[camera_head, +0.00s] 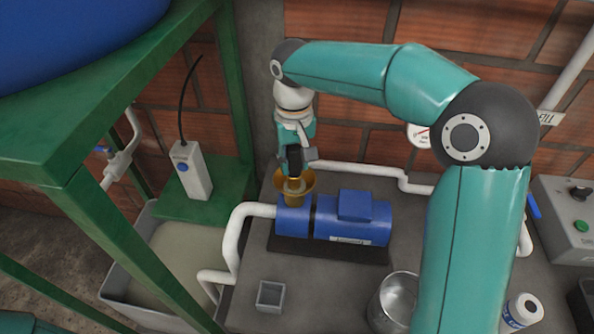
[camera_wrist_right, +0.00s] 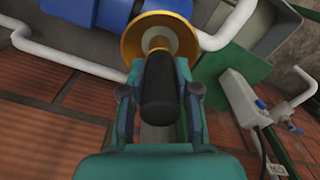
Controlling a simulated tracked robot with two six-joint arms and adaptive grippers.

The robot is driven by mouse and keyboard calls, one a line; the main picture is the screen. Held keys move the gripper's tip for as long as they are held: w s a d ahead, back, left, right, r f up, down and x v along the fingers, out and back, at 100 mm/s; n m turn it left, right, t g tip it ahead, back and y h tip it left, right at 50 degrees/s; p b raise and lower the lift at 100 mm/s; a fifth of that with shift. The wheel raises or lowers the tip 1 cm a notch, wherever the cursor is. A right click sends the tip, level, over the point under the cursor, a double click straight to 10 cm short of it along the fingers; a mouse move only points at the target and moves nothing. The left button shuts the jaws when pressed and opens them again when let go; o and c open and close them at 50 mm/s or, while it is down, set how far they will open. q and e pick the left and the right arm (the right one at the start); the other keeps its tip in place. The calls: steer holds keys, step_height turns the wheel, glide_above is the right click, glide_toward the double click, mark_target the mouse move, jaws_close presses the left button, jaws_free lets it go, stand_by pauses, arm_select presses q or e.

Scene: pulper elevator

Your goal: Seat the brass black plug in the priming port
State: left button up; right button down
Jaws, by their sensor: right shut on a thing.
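The plug has a black handle (camera_wrist_right: 160,85) and a short brass end (camera_wrist_right: 155,43). My right gripper (camera_head: 295,155) is shut on the black handle; its fingers (camera_wrist_right: 160,95) stand on both sides of it in the right wrist view. The plug points down into the brass funnel-shaped priming port (camera_head: 306,182) on the left end of the blue pump (camera_head: 355,218). The port's rim (camera_wrist_right: 187,40) surrounds the brass end in the right wrist view. I cannot tell how deep the plug sits or whether it touches the port's seat. My left gripper is out of view.
White pipes (camera_head: 235,235) run beside the pump. A small grey square cup (camera_head: 270,295), a metal pot (camera_head: 392,300) and a white bottle (camera_head: 523,308) stand at the front. A green frame (camera_head: 90,215) is at left and a control box (camera_head: 570,215) at right.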

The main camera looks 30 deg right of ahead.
mark_target(294, 173)
steer(key=shift+f, duration=1.95)
steer(key=shift+f, duration=0.15)
steer(key=c, duration=0.8)
jaws_free()
steer(key=shift+c, duration=0.2)
steer(key=shift+r, duration=0.2)
step_height(294, 173, up, 12)
